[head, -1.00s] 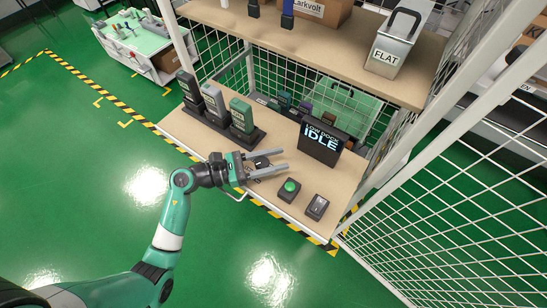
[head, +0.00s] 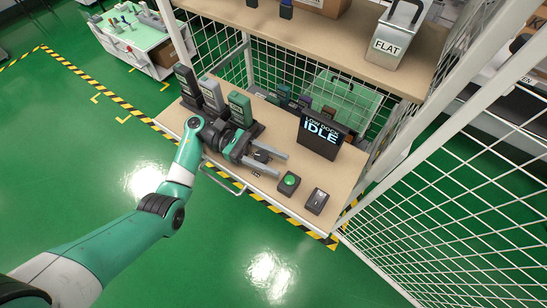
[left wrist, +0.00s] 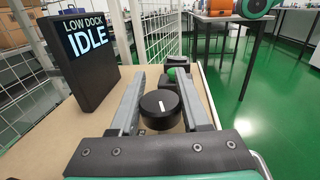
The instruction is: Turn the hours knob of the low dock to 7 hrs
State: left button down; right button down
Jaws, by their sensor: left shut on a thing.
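The hours knob (left wrist: 161,108) is round and black with a white pointer line. In the left wrist view it sits between the fingers of my left gripper (left wrist: 160,78), and the pointer stands nearly upright in the picture. In the head view my left gripper (head: 281,165) is shut on the knob, which is partly hidden by the fingers. The hour marks around it cannot be read. The low dock's black display (head: 321,134) reads "LOW DOCK IDLE"; it also shows in the left wrist view (left wrist: 88,62). My right gripper is not in view.
A lit green button (head: 290,181) and a black switch box (head: 316,201) stand right of the knob. Several handheld testers (head: 213,97) stand in a dock at the shelf's left. A wire mesh panel (head: 460,220) closes the right side. An upper shelf (head: 340,45) hangs above.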

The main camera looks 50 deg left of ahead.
pick_arm(q)
jog(key=shift+f+g, duration=0.1)
jog(key=shift+g, duration=0.2)
jog(key=shift+c, duration=1.9)
grip_release()
